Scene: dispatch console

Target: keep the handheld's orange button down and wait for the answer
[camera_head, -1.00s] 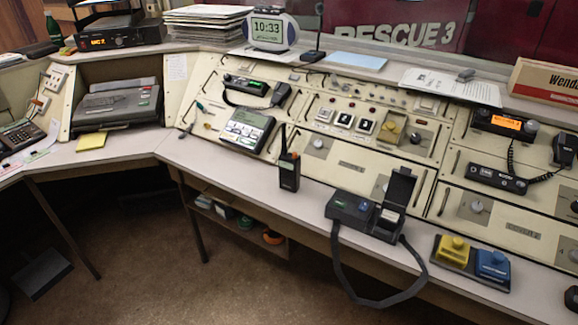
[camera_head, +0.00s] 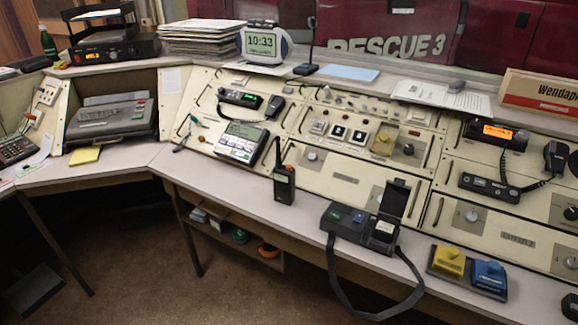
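The handheld (camera_head: 284,180) is a small black two-way radio with a stub antenna. It stands upright on the light desk top (camera_head: 225,182), near its front edge, left of the black case with the open lid. A small screen or label shows on its front. Neither of my grippers is in view, and nothing touches the handheld.
A black case (camera_head: 346,221) with a raised lid and hanging strap stands right of the handheld. Yellow (camera_head: 449,259) and blue (camera_head: 489,274) blocks sit farther right. The sloped console panel (camera_head: 345,175) rises behind. Desk left of the handheld is clear.

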